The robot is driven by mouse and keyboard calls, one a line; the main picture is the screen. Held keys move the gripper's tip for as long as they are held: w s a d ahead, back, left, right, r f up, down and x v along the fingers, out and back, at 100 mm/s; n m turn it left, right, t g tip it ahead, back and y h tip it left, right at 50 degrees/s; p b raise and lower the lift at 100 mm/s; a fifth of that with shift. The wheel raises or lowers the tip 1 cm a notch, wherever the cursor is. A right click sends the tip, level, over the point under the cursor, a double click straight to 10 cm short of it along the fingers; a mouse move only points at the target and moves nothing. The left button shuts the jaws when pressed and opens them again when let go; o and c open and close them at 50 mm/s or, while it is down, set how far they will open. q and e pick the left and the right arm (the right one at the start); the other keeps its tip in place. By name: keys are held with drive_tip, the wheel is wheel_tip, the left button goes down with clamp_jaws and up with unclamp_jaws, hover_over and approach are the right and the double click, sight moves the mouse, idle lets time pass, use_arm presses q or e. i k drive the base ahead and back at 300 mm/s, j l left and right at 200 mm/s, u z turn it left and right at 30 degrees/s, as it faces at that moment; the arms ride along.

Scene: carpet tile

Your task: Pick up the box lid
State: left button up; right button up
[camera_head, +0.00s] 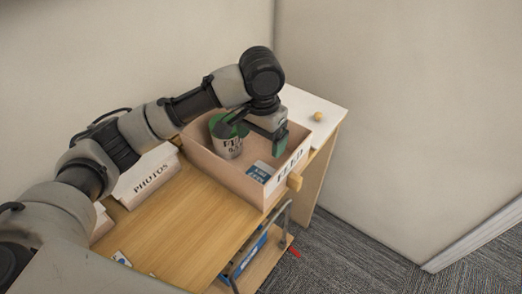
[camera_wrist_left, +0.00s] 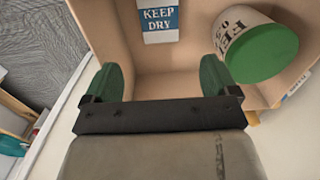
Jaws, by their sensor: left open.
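The likely box lid is a white flat panel (camera_head: 316,104) with a round wooden knob (camera_head: 318,116), lying on the tabletop behind and right of the open box. The cardboard box (camera_head: 238,180), labelled FEED, stands open on the table. My left gripper (camera_head: 258,134) is over the box opening, left of the panel and apart from it. Its green-tipped fingers are spread with nothing between them; they also show in the left wrist view (camera_wrist_left: 165,82), above the box interior. My right gripper is out of view.
Inside the box are a can with a green end (camera_wrist_left: 262,52) and a blue-and-white KEEP DRY card (camera_wrist_left: 158,20). A PHOTOS box (camera_head: 148,178) stands left on the wooden tabletop (camera_head: 190,218). A wall rises behind. Free tabletop lies in front.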

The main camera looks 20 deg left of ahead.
sight(319, 115)
drive_tip(key=k+l, duration=0.65)
drive_tip(key=k, duration=0.25)
